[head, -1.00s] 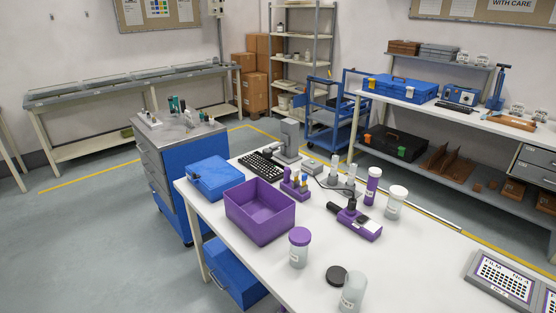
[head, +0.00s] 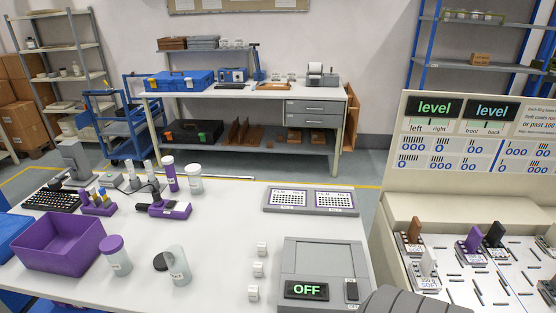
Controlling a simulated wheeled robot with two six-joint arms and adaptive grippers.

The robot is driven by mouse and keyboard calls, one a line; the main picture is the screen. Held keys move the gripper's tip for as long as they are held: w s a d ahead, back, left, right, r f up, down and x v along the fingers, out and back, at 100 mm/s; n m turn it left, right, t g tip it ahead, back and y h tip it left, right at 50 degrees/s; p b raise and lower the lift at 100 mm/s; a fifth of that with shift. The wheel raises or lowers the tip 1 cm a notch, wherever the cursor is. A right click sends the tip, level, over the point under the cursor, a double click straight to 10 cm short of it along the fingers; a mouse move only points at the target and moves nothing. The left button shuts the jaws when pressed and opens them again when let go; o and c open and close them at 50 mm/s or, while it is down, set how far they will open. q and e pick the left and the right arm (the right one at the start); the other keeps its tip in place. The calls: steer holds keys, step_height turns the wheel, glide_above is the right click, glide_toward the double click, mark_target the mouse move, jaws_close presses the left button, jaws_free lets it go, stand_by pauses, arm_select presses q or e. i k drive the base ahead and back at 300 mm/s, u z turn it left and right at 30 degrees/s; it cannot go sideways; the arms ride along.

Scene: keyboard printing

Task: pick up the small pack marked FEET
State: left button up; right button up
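Three small white packs stand in a column on the white table, left of the grey box with the OFF display: a far pack (head: 262,249), a middle pack (head: 258,269) and a near pack (head: 253,293). Each has small dark marking on its front, too small to read, so I cannot tell which one says FEET. Neither of my grippers is in view.
The grey OFF box (head: 325,262) stands right of the packs. A dark grey ribbed shape (head: 412,301) shows at the bottom edge. A level panel (head: 470,150) stands right.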

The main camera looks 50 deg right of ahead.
mark_target(253, 290)
steer(key=z, duration=1.65)
steer(key=i, duration=0.2)
steer(key=z, duration=0.3)
steer(key=k, duration=1.2)
steer(key=z, duration=0.9)
steer(key=i, duration=0.65)
steer(key=u, duration=0.25)
